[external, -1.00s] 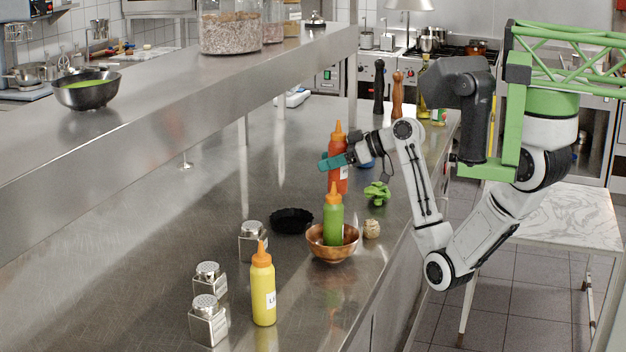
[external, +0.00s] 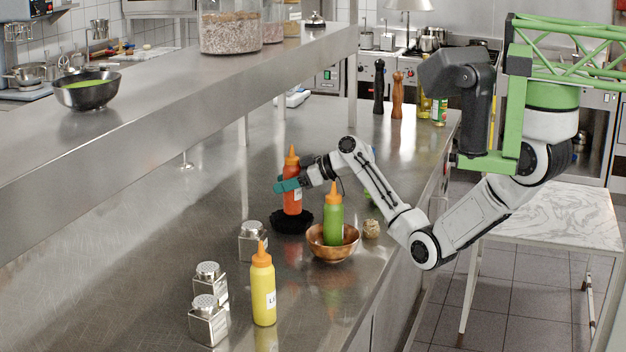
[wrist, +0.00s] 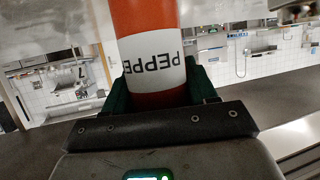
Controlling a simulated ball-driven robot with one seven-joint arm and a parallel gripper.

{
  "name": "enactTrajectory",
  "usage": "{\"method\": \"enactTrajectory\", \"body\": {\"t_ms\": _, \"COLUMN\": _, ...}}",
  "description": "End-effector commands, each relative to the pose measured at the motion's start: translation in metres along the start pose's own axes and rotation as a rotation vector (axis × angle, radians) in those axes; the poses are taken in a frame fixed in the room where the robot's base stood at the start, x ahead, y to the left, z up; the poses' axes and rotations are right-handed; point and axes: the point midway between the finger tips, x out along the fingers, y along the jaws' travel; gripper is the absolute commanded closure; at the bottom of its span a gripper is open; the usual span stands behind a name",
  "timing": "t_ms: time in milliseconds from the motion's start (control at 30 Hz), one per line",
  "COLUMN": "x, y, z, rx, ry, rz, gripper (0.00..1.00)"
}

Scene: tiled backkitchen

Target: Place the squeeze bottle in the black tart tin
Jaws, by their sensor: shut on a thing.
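A red squeeze bottle with an orange nozzle (external: 292,174) is upright in my gripper (external: 287,186) in the external view. My gripper is shut around its middle. In the wrist view the red bottle (wrist: 150,20) stands between the jaws, with a white label reading "PEPPE". The black tart tin (external: 292,222) is directly below the bottle on the steel counter. The bottle's base overlaps the tin in the picture; I cannot tell whether it touches the tin's floor.
A copper bowl (external: 333,252) holding a green squeeze bottle (external: 334,220) stands just right of the tin. A yellow squeeze bottle (external: 263,290) and several metal shakers (external: 208,320) stand nearer the front. The steel shelf (external: 150,130) overhangs on the left.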

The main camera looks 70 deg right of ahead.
Motion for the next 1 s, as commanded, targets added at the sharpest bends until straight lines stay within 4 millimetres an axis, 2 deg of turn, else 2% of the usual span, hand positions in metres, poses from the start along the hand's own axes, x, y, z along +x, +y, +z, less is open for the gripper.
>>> {"method": "enactTrajectory", "body": {"t_ms": 100, "x": 0.006, "y": 0.002, "z": 0.003, "rx": 0.0, "ry": 0.0, "rz": 0.0, "gripper": 0.81}}
{"method": "enactTrajectory", "body": {"t_ms": 333, "x": 0.017, "y": 0.003, "z": 0.03, "rx": 0.0, "ry": 0.0, "rz": 0.0, "gripper": 0.81}}
{"method": "enactTrajectory", "body": {"t_ms": 700, "x": 0.019, "y": 0.003, "z": 0.035, "rx": -0.001, "ry": 0.002, "rz": 0.001, "gripper": 0.81}}
{"method": "enactTrajectory", "body": {"t_ms": 733, "x": 0.019, "y": 0.003, "z": 0.035, "rx": 0.0, "ry": 0.001, "rz": 0.0, "gripper": 0.41}}
{"method": "enactTrajectory", "body": {"t_ms": 1000, "x": 0.019, "y": 0.002, "z": 0.034, "rx": 0.0, "ry": 0.0, "rz": 0.0, "gripper": 0.18}}
